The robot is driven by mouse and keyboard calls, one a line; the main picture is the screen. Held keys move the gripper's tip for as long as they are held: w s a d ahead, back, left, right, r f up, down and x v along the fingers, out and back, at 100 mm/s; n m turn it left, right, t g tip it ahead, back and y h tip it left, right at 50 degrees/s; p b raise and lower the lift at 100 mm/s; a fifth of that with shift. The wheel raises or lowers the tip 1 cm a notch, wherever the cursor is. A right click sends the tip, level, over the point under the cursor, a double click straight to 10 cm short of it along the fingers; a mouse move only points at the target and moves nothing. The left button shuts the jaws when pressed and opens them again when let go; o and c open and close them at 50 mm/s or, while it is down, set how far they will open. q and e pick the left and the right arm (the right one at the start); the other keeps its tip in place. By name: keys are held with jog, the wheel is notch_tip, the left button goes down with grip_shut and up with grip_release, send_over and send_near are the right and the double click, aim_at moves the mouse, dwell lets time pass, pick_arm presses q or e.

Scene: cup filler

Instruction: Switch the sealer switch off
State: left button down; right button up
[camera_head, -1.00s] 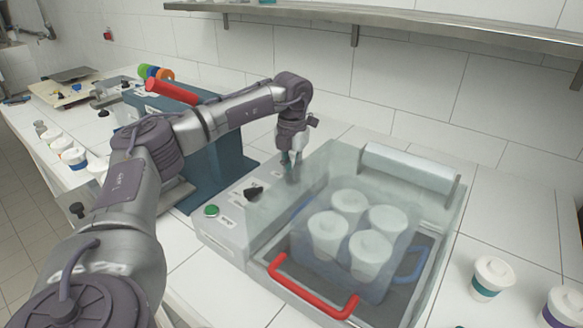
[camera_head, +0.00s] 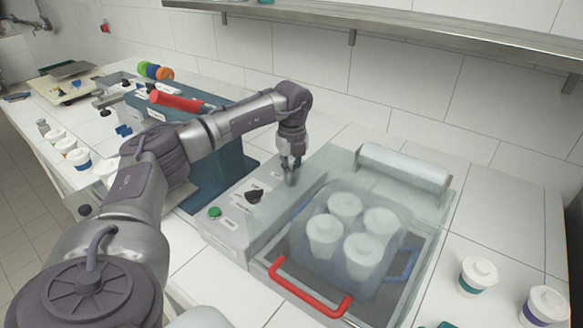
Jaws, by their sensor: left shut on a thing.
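The sealer (camera_head: 340,309) is a grey machine with a clear lid, a red handle (camera_head: 310,290) and a white film roll (camera_head: 403,166). Its control panel on the left side has a green button (camera_head: 214,212) and a black knob (camera_head: 253,195). My left gripper (camera_head: 290,180) points down at the back of this panel, beside the clear lid. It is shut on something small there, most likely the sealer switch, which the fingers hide. I cannot tell the switch's position. My right gripper is not in view.
Several lidded white cups (camera_head: 344,232) stand under the clear lid. Two more cups stand on the counter at right, one with a teal band (camera_head: 477,276). A blue machine with a red handle (camera_head: 175,103) stands behind my left arm. A shelf (camera_head: 400,31) runs above.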

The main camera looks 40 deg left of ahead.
pick_arm(q)
jog(key=n+p, duration=0.1)
jog(key=n, duration=0.2)
jog(key=n+p, duration=0.1)
jog(key=n, duration=0.1)
jog(key=shift+w+r+n, duration=0.1)
jog(key=shift+w+n, duration=0.1)
jog(key=shift+n, duration=0.2)
dwell(0.4)
jog(key=c, duration=1.2)
grip_release()
notch_tip(320, 180, up, 12)
jog(key=shift+s, duration=0.15)
